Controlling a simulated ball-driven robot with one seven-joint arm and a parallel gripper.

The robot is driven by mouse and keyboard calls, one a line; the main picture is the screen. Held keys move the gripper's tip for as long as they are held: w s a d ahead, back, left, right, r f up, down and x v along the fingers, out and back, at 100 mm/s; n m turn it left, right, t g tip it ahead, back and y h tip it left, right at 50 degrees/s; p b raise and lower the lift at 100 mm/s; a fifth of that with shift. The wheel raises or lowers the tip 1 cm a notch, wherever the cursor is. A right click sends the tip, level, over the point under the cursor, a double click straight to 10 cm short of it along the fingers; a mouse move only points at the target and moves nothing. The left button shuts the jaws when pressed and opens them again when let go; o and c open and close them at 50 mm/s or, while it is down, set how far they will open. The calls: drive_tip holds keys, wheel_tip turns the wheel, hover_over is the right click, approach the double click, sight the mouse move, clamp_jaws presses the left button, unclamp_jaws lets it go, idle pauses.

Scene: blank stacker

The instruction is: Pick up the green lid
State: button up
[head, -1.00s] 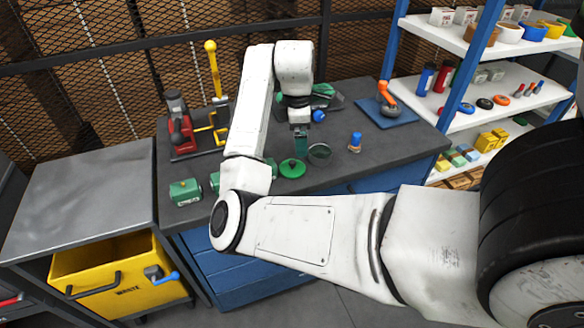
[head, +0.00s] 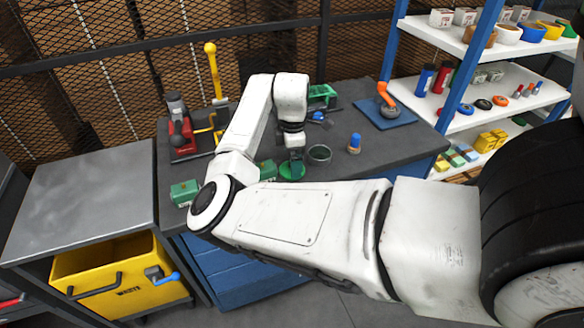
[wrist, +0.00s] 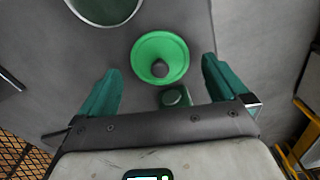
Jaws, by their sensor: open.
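The green lid (wrist: 147,48) is a round disc with a dark knob in its middle. In the wrist view it lies between and a little ahead of the two green fingers of my gripper (wrist: 164,84), which is open and empty. In the head view the lid (head: 291,174) lies on the dark bench, and my gripper (head: 296,160) points down over it, partly covering it. I cannot tell the exact height gap.
An open round container (head: 319,154) stands just right of the lid. A blue-topped item (head: 354,143) is farther right. Green blocks (head: 184,192) stand left, near the bench's front. A green rack (head: 322,96) and a red tool (head: 182,137) stand farther back.

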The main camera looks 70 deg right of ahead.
drive_tip(key=shift+f, duration=1.25)
drive_tip(key=shift+c, duration=0.5)
drive_tip(key=c, duration=0.8)
drive_tip(key=shift+r, duration=0.15)
